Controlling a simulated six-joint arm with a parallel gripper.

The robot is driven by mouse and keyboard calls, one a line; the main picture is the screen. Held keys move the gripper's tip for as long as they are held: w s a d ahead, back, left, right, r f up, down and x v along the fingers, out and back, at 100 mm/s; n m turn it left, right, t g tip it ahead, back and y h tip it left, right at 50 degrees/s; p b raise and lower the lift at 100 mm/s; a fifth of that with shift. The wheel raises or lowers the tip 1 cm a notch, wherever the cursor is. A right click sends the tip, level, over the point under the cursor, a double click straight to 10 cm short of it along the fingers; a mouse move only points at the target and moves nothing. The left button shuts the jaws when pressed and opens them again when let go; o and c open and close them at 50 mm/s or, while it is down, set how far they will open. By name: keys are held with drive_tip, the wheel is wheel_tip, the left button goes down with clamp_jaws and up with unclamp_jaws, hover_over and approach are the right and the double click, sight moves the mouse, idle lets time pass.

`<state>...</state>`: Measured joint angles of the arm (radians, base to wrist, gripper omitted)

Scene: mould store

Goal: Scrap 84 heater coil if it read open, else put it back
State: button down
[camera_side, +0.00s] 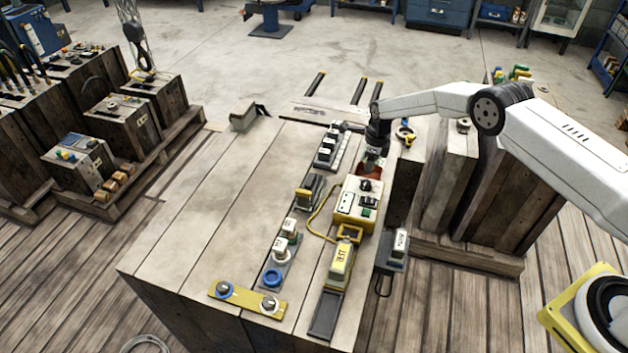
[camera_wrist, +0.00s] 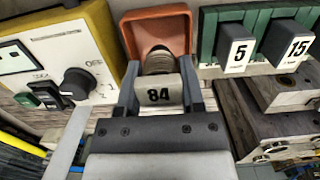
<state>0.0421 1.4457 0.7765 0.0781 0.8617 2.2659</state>
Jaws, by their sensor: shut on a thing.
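My gripper (camera_wrist: 158,100) is shut on the 84 heater coil (camera_wrist: 158,93), a pale block with a black "84" and a brownish ribbed end. The ribbed end is at the mouth of an orange-red bin (camera_wrist: 183,27); I cannot tell whether it touches the bin. In the side view my gripper (camera_side: 371,158) is over the red bin (camera_side: 369,172), and the coil is hard to make out. A yellow tester (camera_side: 345,212) stands beside the bin. Its knob (camera_wrist: 78,84) shows in the wrist view, but I cannot make out a reading there.
A green rack (camera_wrist: 208,45) holds dark blocks marked 5 (camera_wrist: 238,50) and 15 (camera_wrist: 288,45), close right of the bin in the wrist view. A yellow block marked TEST (camera_side: 341,262) and a yellow plate (camera_side: 247,298) are nearer the front. The bench's left side is mostly clear.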

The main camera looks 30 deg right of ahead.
drive_tip(key=shift+f, duration=1)
drive_tip(key=shift+c, duration=0.6)
unclamp_jaws()
drive_tip(key=c, duration=0.4)
drive_tip(key=shift+o, duration=1.3)
drive_tip(key=shift+r, duration=0.1)
drive_tip(key=shift+r, duration=3.85)
